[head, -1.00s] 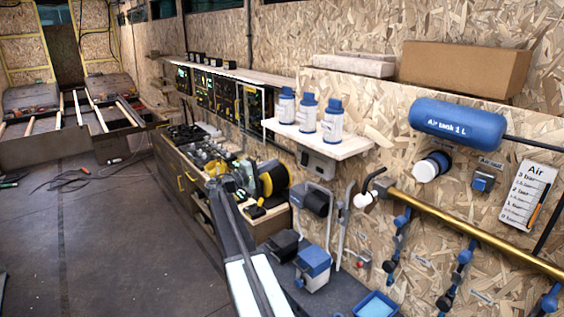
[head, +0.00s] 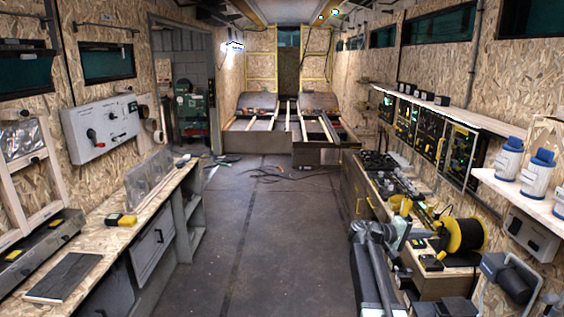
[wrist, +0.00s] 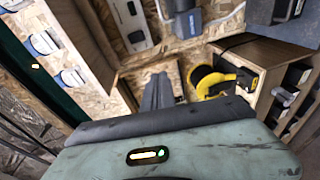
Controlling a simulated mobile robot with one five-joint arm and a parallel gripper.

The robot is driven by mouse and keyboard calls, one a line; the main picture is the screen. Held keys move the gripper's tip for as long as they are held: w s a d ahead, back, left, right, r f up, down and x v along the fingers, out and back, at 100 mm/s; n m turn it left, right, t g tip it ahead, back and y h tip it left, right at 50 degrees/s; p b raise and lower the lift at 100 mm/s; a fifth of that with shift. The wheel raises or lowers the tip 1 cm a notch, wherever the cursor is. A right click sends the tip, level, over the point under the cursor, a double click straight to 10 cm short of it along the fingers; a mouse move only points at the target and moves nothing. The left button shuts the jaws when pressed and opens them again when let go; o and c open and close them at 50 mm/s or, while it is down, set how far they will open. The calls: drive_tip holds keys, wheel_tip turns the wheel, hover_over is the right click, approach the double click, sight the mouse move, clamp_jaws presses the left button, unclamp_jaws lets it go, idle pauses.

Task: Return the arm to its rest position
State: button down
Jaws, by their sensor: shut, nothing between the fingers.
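My gripper (wrist: 158,90) shows in the wrist view as dark grey fingers close together, with nothing held between them. It points towards the OSB wall and the side bench and seems clear of both. In the head view my arm (head: 375,265) stands at the lower right, in front of the right-hand bench. There I cannot pick out the fingertips from the arm links.
A yellow cable reel (head: 463,232) stands on the right bench close to my arm; it also shows in the wrist view (wrist: 208,82). White bottles with blue caps (head: 508,158) stand on a wall shelf. A left workbench (head: 150,215) flanks the clear floor (head: 265,230).

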drive_tip(key=s+a+f+y, duration=0.5)
drive_tip(key=s+a+f, duration=0.1)
drive_tip(key=a, duration=0.6)
drive_tip(key=s+a+f+y, duration=0.6)
drive_tip(key=s+a+f, duration=0.1)
drive_tip(key=a, duration=0.4)
drive_tip(key=s+a+f+g+y, duration=0.1)
drive_tip(key=s+a+f+y, duration=0.4)
drive_tip(key=a, duration=0.7)
wheel_tip(320, 180, down, 3)
drive_tip(key=shift+s+a+r+y, duration=0.15)
drive_tip(key=shift+s+a+y, duration=0.15)
drive_tip(key=shift+s, duration=0.6)
